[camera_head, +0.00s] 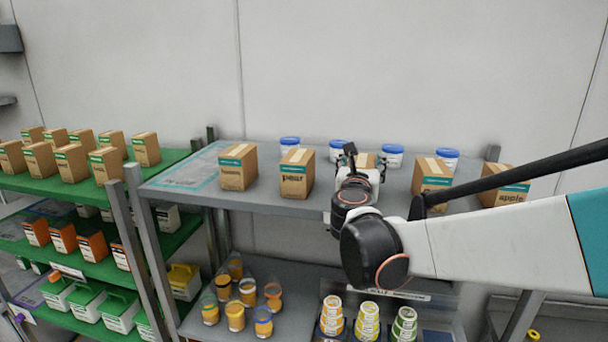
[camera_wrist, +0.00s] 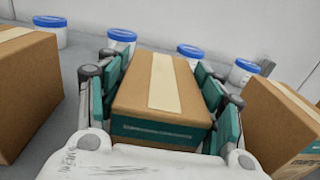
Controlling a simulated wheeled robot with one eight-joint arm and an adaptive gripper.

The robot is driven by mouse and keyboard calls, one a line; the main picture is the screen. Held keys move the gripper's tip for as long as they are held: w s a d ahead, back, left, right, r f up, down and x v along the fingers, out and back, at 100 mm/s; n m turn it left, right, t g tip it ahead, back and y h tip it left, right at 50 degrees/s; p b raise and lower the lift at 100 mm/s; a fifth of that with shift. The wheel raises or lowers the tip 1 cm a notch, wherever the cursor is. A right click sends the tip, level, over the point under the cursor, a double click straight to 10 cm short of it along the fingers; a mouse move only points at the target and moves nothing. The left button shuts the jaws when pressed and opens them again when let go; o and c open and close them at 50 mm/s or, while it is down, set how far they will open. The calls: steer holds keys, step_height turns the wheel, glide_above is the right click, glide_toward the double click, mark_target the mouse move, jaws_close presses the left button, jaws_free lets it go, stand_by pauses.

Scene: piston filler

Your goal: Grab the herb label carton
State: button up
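A brown carton (camera_wrist: 160,95) with a pale tape strip and a teal label band sits between the fingers of my gripper (camera_wrist: 165,100) in the wrist view. The word on its label cannot be read, so I cannot tell if it is the herb one. Teal finger pads stand close along its left and right sides; whether both press on it is unclear. In the head view my gripper (camera_head: 358,178) is over the middle of the grey upper shelf, largely hiding the same carton (camera_head: 366,159).
Similar cartons stand on both sides, one reading "pear" (camera_head: 296,176) and one reading "apple" (camera_head: 507,188). A carton (camera_wrist: 283,125) is close right of my gripper. Blue-lidded white tubs (camera_head: 392,156) stand behind. A green rack (camera_head: 75,190) with more cartons is at left.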

steer(key=c, duration=0.6)
steer(key=shift+r, duration=0.15)
